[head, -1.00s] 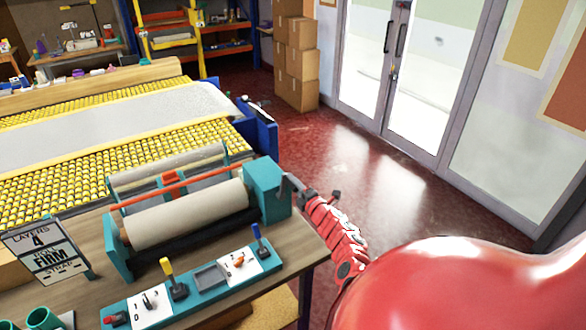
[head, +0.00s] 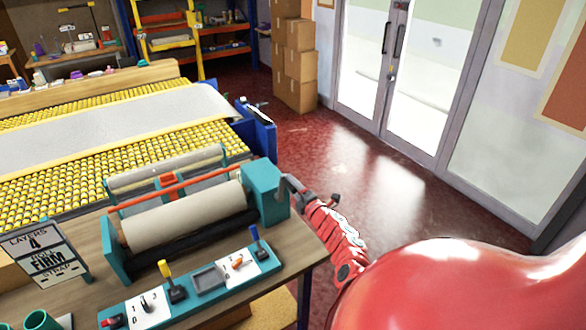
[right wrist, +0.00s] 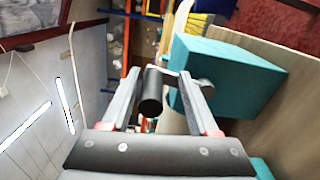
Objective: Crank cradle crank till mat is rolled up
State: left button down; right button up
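The teal cradle (head: 264,190) stands on the bench with a cream mat roll (head: 185,217) between its end plates. The crank is on the right side of its teal box, partly hidden by my right gripper (head: 298,190) in the head view. In the right wrist view, the dark crank handle (right wrist: 151,95) lies between the two fingers of my right gripper (right wrist: 164,85). The fingers are apart, with a gap on the right of the handle; I cannot tell whether the left finger touches it. My left gripper is not in view.
A panel with levers and switches (head: 192,290) lies in front of the cradle. A sign (head: 45,255) reads layers 4, roll firm, strap. A yellow roller table (head: 60,190) with a grey mat (head: 100,133) lies behind. Red floor on the right is clear up to the cartons (head: 298,65).

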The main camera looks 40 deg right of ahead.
jog(key=shift+r, duration=0.15)
jog(key=shift+s+r+p, duration=0.1)
jog(key=shift+r+p, duration=0.05)
jog(key=shift+p, duration=0.2)
jog(key=p+v, duration=0.9)
jog(key=v, duration=0.8)
jog(key=shift+s+f, duration=0.15)
jog(key=shift+f, duration=0.15)
dwell(0.8)
